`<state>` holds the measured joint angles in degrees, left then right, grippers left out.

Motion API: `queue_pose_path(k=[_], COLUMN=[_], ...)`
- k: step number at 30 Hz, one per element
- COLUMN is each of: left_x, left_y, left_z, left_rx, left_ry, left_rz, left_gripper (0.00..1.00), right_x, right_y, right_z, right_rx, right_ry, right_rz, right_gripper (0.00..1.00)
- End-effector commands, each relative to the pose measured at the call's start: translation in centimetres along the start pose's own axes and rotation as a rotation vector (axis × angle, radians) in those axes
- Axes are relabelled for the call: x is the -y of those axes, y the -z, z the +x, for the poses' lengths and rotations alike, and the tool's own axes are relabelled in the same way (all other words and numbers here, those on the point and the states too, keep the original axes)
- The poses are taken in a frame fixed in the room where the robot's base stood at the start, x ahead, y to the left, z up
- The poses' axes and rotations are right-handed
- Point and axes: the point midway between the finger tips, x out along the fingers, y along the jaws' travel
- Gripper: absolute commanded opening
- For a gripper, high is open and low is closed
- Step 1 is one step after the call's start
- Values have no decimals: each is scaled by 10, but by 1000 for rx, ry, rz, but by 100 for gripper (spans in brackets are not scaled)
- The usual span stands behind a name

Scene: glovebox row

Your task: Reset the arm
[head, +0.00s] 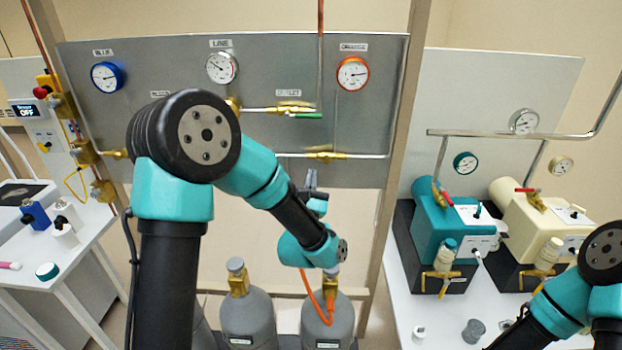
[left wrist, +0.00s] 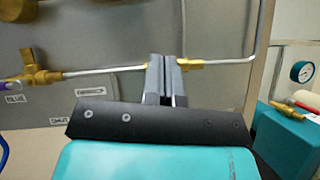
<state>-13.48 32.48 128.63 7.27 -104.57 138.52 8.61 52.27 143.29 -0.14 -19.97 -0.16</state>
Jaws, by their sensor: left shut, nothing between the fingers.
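My left gripper (head: 311,182) is raised in front of the grey gauge panel (head: 260,75), below its lower pipe, and is partly hidden by my own wrist. The left wrist view shows its two dark fingers (left wrist: 165,75) pressed together with nothing between them. They overlap a horizontal pipe and a brass fitting (left wrist: 190,64) in that view; I cannot tell the gap behind them. My right arm shows only in the lower right corner of the head view, and its gripper is out of frame.
Grey gas cylinders (head: 247,315) with brass valves stand below my left arm, one with an orange hose (head: 310,297). A teal pump (head: 440,222) and a cream pump (head: 535,225) stand on the right bench. A white table (head: 75,255) with small bottles is at left.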

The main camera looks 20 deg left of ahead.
Motion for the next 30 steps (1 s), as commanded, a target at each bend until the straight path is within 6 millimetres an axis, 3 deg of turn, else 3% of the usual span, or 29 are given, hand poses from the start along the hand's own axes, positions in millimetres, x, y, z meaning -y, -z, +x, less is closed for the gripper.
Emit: queue_pose_path(k=[16,20,23,30], left_x=[0,2,7,25], left_y=[0,9,27,102], left_z=[0,-3,-10,-52], left_rx=[-1,-29,-84,-286], left_ry=[1,21,67,328], left_rz=[2,43,134,524], left_gripper=[0,0,0,0], right_x=[0,0,0,0], right_y=[0,0,0,0], right_z=[0,0,0,0], right_rx=[0,0,0,0], right_ry=[0,0,0,0], right_rz=[0,0,0,0], right_gripper=[43,43,43,43])
